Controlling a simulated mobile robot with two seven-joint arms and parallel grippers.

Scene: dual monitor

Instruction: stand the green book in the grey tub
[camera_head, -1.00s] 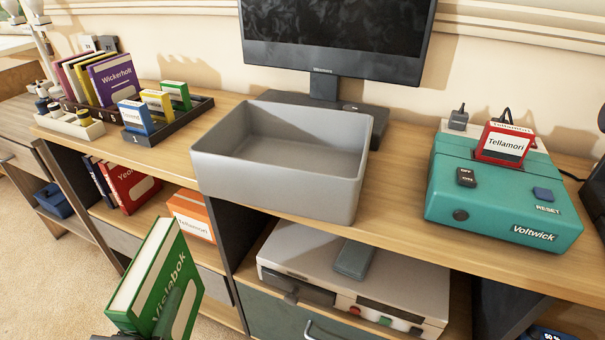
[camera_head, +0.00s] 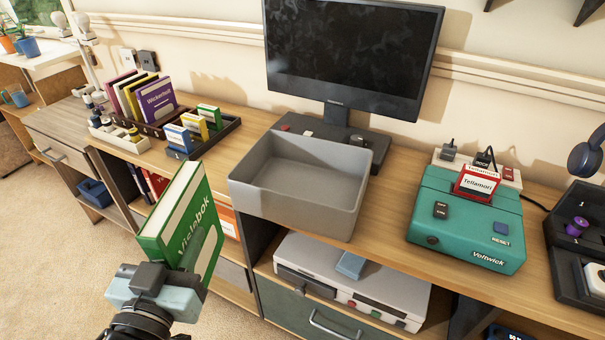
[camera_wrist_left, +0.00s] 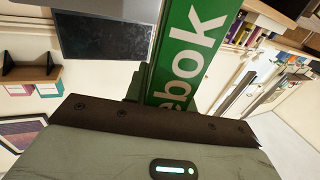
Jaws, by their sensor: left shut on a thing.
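The green book (camera_head: 190,222), lettered "Vislabok", is held upright and a little tilted in front of the shelf unit, to the left of the tub. My left gripper (camera_head: 172,278) is shut on its lower part. In the left wrist view the green cover (camera_wrist_left: 190,50) rises from the jaws. The grey tub (camera_head: 292,207) stands on the desk's front edge below the monitor; its inside looks empty. The book is apart from the tub. My right gripper is not in view.
The monitor (camera_head: 350,60) stands behind the tub. A dark tray (camera_head: 222,128) with small boxes and upright books (camera_head: 158,100) are at the left. A teal Voltwick device (camera_head: 465,225) is at the right. Bare desk (camera_head: 388,190) lies between it and the tub.

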